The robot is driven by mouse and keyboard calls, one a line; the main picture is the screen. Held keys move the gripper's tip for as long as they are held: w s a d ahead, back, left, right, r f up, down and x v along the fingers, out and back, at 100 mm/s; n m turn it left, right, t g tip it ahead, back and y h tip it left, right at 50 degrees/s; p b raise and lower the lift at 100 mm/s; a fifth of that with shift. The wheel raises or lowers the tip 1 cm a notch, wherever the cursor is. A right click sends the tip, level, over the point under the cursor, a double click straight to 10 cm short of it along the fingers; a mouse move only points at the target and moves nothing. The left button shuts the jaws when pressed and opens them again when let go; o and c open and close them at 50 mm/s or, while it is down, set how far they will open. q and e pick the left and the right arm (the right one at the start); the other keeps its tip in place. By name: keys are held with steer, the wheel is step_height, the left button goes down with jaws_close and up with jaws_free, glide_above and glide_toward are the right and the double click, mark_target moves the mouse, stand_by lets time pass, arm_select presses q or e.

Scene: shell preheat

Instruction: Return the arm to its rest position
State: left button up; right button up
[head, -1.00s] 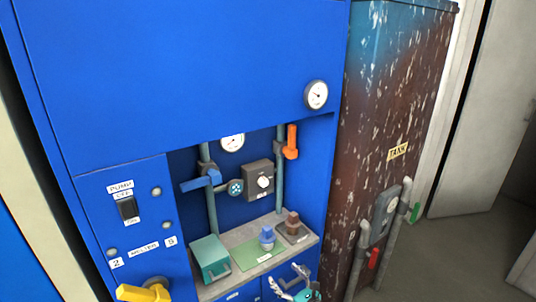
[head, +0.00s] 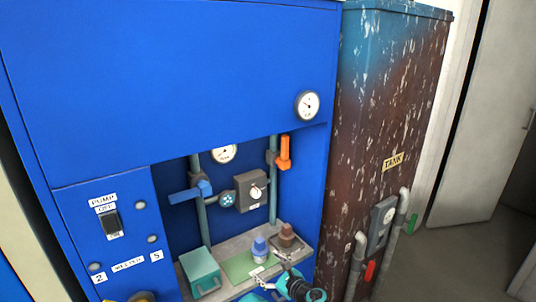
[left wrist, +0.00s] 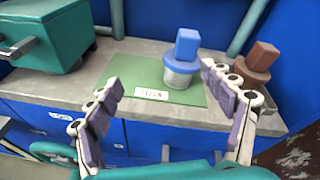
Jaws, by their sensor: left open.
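My left gripper (head: 280,280) is in front of the shelf at the bottom of the head view. In the left wrist view its two fingers (left wrist: 160,90) stand wide apart and empty. Between and beyond them, a blue-capped pot with a pale body (head: 260,249) stands upright on a green mat (head: 236,268). This pot also shows in the left wrist view (left wrist: 184,60), close to the right finger; I cannot tell whether they touch. My right gripper is not in view.
A teal box (head: 201,268) and a brown capped piece (head: 287,237) flank the pot on the grey shelf. Behind are pipes, a blue lever (head: 195,190), an orange handle (head: 284,152) and a dial box (head: 251,190). A rusty tank (head: 385,110) stands right.

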arm_select(q)
steer(key=s+a+r+n+g+h, duration=0.45)
steer(key=s+a+r+n, duration=0.75)
steer(key=a, duration=0.3)
steer(key=s+a+n+h, duration=0.1)
steer(key=s+n+h, duration=0.1)
steer(key=s+n, duration=0.4)
steer(key=s+a+n+h, duration=0.1)
steer(key=s+n, duration=0.5)
steer(key=s, duration=1.1)
steer(key=shift+a+n+h, duration=0.3)
steer(key=shift+h, duration=0.55)
steer(key=shift+g, duration=0.25)
